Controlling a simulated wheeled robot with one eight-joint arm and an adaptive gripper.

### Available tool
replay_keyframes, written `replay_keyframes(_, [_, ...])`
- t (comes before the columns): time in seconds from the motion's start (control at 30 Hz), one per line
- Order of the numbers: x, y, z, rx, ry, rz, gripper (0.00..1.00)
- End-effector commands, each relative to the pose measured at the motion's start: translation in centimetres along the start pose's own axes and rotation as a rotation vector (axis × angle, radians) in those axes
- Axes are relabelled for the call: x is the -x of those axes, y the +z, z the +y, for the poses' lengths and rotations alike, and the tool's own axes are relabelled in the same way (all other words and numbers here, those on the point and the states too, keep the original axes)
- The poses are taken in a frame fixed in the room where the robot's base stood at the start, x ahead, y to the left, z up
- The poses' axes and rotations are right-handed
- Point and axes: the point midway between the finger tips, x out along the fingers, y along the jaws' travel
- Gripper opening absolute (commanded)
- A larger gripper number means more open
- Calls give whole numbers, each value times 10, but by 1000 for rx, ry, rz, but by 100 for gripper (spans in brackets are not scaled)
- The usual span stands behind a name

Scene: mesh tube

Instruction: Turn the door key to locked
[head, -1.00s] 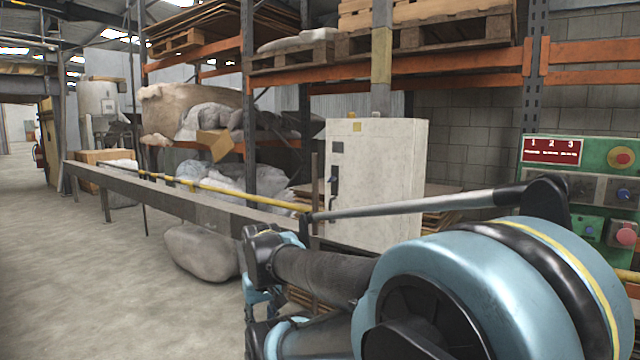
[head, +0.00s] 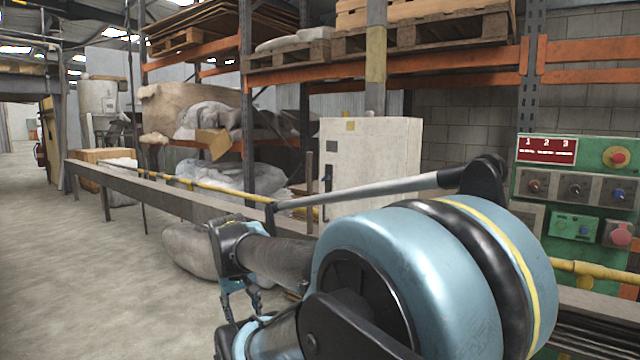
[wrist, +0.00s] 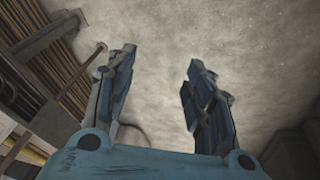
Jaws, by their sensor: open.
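A pale grey cabinet (head: 385,160) stands beyond the rail, its lower part hidden behind my arm. Its door has a dark upright handle (head: 327,180) near the left edge, with a small dark plate (head: 331,146) above it. I cannot make out a key at this distance. My gripper (wrist: 162,62) is open and empty in the wrist view, with its two blue fingers apart over bare floor. In the head view it hangs low, left of and in front of the cabinet, well apart from it. The wrist view does not show the door.
A long metal rail (head: 150,195) with a yellow pipe runs in front of the cabinet. A grey sack (head: 185,250) lies under it, partly behind my arm. A green control panel (head: 575,205) stands at the right. The concrete floor (head: 90,290) at left is clear.

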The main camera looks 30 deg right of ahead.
Motion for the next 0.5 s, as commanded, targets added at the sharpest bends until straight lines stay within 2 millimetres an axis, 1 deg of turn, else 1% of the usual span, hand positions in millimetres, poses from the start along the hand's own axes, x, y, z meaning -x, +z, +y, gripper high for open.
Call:
replay_keyframes(0.03, [4, -16, 15, -22, 50, 17, 48])
replay_keyframes(0.1, [10, -38, 38, -52, 130, 45, 48])
replay_keyframes(0.17, [14, -56, 58, -76, 197, 70, 48])
replay_keyframes(0.3, [27, -100, 102, -124, 350, 134, 48])
replay_keyframes(0.5, [48, -162, 162, -171, 557, 231, 48])
